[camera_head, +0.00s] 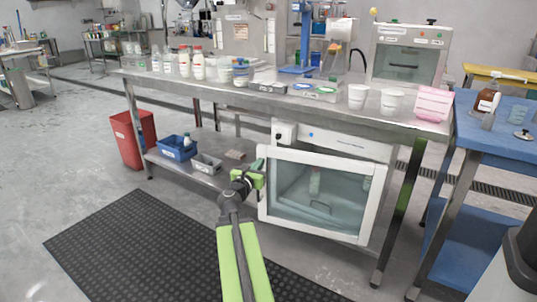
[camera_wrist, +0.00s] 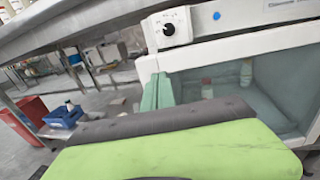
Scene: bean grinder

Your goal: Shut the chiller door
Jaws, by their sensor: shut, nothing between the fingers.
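The chiller is a white cabinet (camera_head: 335,140) under the steel bench. Its door (camera_head: 375,205) has a white frame and a clear pane, with a bottle (camera_head: 315,182) showing through. The door frame stands a little forward of the cabinet on the left and looks slightly ajar, but I cannot tell the size of any gap. My gripper (camera_head: 259,166) is shut and empty, at the upper left edge of the door. In the wrist view its pale green fingers (camera_wrist: 157,92) overlap the left door frame (camera_wrist: 147,68); contact is not clear.
The steel bench (camera_head: 225,87) above carries bottles, cups and lab boxes. Its lower shelf holds a blue bin (camera_head: 177,149) and a grey bin (camera_head: 206,164) left of the chiller. A bench leg (camera_head: 398,215) stands right of the door. A black mat (camera_head: 130,245) lies on open floor.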

